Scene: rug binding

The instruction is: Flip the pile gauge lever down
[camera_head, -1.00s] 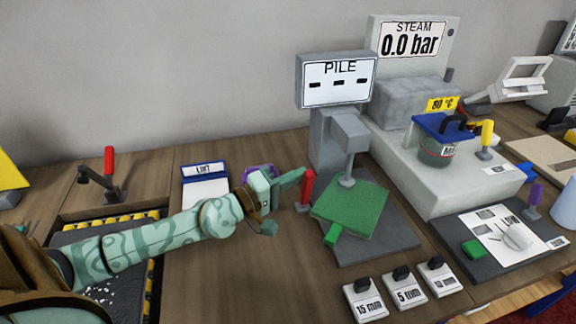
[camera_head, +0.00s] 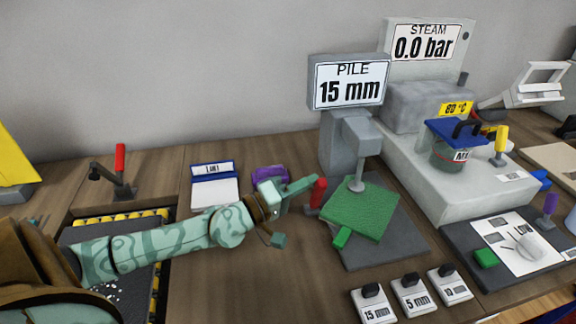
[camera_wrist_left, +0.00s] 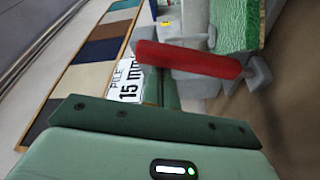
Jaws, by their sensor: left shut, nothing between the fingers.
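The pile gauge (camera_head: 345,140) is grey and its display (camera_head: 348,86) reads "15 mm". Its foot (camera_head: 356,184) rests on a green pile sample (camera_head: 362,210). The red-handled lever (camera_head: 318,192) stands at the gauge's left side. In the left wrist view the lever's red handle (camera_wrist_left: 188,59) lies across the middle, leading to a grey pivot (camera_wrist_left: 258,74). My left gripper (camera_head: 308,184) is shut and empty, its tip close beside the red handle; I cannot tell whether they touch. My right gripper is out of view.
A steam unit (camera_head: 425,100) and a blue-lidded pot (camera_head: 452,145) are to the right. A purple object (camera_head: 268,174) sits behind my left gripper. Another red-handled lever (camera_head: 120,160) is at the left.

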